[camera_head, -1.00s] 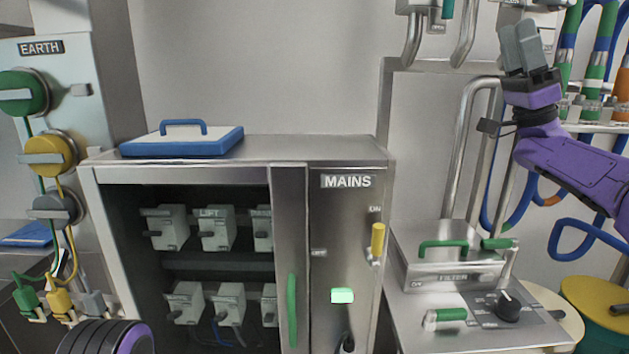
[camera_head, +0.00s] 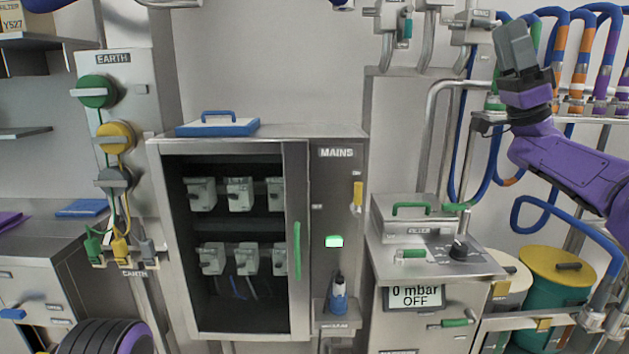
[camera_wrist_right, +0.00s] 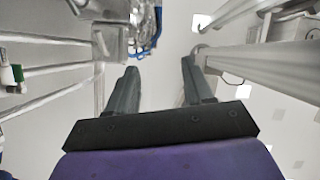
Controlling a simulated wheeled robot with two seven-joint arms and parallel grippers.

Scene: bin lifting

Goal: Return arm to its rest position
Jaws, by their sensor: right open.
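My right arm, purple, comes in from the right edge of the head view. Its grey right gripper (camera_head: 515,45) points upward, in front of the pipes and hoses at the upper right. In the right wrist view the two fingers of the right gripper (camera_wrist_right: 158,85) stand apart, with nothing between them. A black and purple round part at the bottom left of the head view looks like part of my own body. My left gripper does not show in the head view.
A steel MAINS cabinet (camera_head: 340,185) with several grey switches stands in the middle, a blue-rimmed lid (camera_head: 217,129) on top. An EARTH panel (camera_head: 140,75) is at left. A FILTER unit (camera_head: 415,230), a gauge reading 0 mbar OFF (camera_head: 415,297) and a yellow-topped drum (camera_head: 555,264) are at right.

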